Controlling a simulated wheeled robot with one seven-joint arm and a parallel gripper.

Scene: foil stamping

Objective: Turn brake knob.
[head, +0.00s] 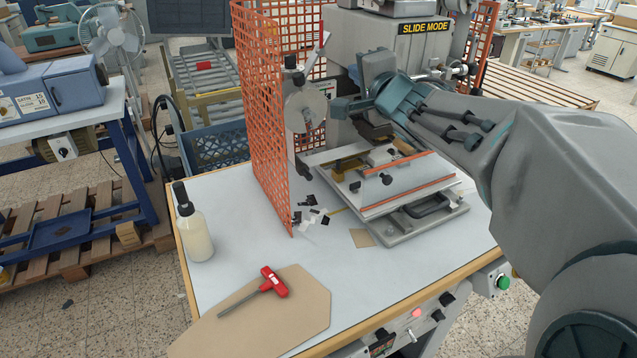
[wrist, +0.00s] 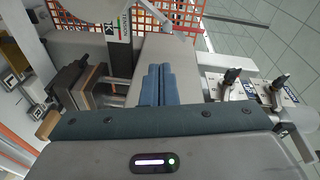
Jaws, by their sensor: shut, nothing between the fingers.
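My gripper (head: 338,107) is in front of the press, to the right of a round grey disc (head: 306,108) beside the orange mesh guard. In the wrist view its two blue fingers (wrist: 160,70) are together, with nothing between them. A dark knob-like part (head: 290,62) sits just above the disc. The wrist view shows two dark knobs, one (wrist: 232,75) and another (wrist: 279,81), on metal brackets right of the fingers, apart from them. I cannot tell for sure which part is the brake knob.
The orange mesh guard (head: 262,110) stands left of the press (head: 385,45). The press bed (head: 410,190) lies below my arm. A bottle (head: 194,232) and a red-handled tool (head: 272,280) are on the white table (head: 240,220). Dark scraps lie near the guard.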

